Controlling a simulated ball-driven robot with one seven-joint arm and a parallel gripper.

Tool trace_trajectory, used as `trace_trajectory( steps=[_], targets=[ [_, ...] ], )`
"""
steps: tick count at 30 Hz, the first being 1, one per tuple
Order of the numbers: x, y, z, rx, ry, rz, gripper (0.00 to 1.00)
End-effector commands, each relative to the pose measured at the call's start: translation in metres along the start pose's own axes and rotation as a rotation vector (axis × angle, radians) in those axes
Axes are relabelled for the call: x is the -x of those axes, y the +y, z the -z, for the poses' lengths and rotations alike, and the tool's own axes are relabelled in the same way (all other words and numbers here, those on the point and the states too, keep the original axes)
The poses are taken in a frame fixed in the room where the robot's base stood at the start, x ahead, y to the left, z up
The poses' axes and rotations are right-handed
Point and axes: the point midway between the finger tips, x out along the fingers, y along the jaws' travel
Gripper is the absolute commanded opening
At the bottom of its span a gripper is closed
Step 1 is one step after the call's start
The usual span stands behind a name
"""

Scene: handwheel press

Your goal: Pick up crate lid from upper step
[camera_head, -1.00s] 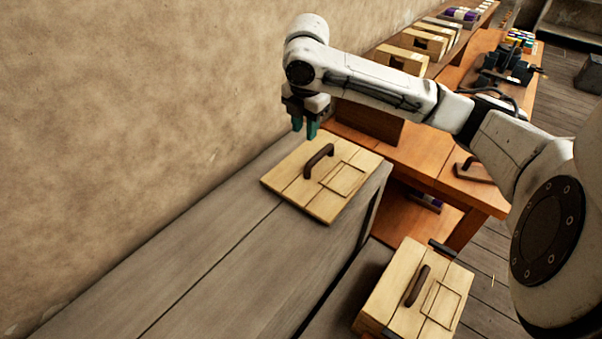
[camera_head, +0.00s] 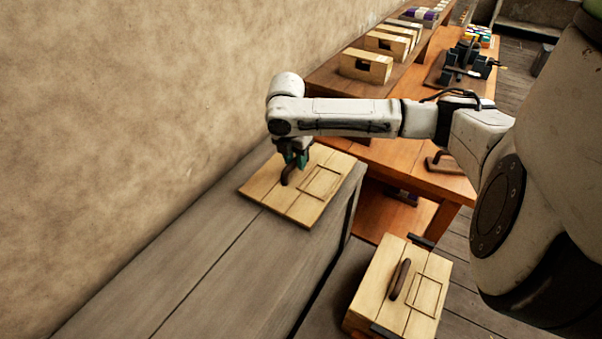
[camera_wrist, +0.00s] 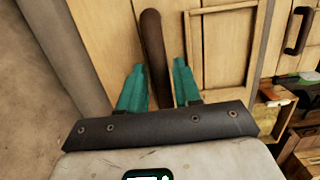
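The crate lid (camera_head: 283,207) is a flat, light wooden panel with a dark handle and a raised rectangular frame. It lies flat on the grey upper step (camera_head: 214,260). My gripper (camera_head: 294,162) is over the lid at the far part of its handle (camera_head: 290,176). In the wrist view, the teal fingers of my gripper (camera_wrist: 160,85) are apart, one on each side of the dark handle (camera_wrist: 156,50), with gaps visible. The lid also shows in the wrist view (camera_wrist: 112,30). The fingertips' exact height against the handle is hard to tell.
A closed wooden crate (camera_head: 378,288) with a similar lid and handle stands lower, at the front right. An orange wooden bench (camera_head: 400,155) stands behind, with a shelf of wooden blocks (camera_head: 366,67) and a dark press (camera_head: 465,62). The wall (camera_head: 130,110) runs along the left.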

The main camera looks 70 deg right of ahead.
Motion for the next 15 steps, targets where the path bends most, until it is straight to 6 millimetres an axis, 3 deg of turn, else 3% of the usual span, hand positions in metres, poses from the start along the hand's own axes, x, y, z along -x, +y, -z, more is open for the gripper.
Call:
trace_trajectory(
  steps=[4,11,15],
  targets=[
    [-0.0123,-0.0002,0.0004,0.0,0.001,0.001,0.33],
    [-0.0139,0.0,0.0002,0.0,0.0,-0.001,0.33],
    [-0.0137,-0.0001,0.0002,0.0,0.0,0.0,0.21]
  ],
)
